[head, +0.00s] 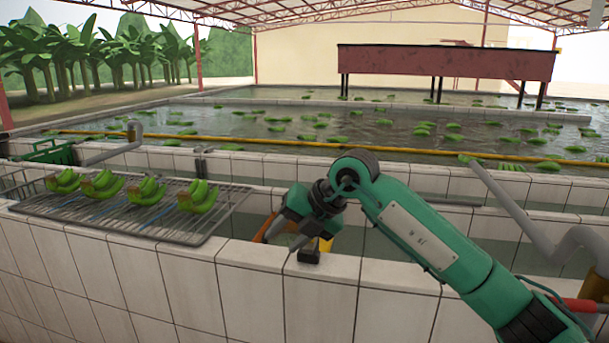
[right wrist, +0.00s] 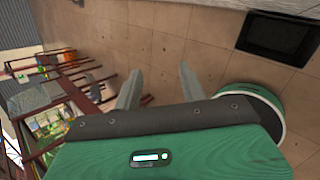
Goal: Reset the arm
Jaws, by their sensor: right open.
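My right arm (head: 425,235) comes in from the right in the head view and bends down at its wrist. My right gripper (head: 280,236) hangs over the white tiled wall, to the right of the wire rack. In the right wrist view the two grey fingers of my right gripper (right wrist: 160,82) stand apart with nothing between them. My left gripper is not in the head view.
Several green banana bunches (head: 146,191) sit on the wire rack (head: 165,226) at left. Grey pipes (head: 505,203) stand at right. Bananas float in the water behind.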

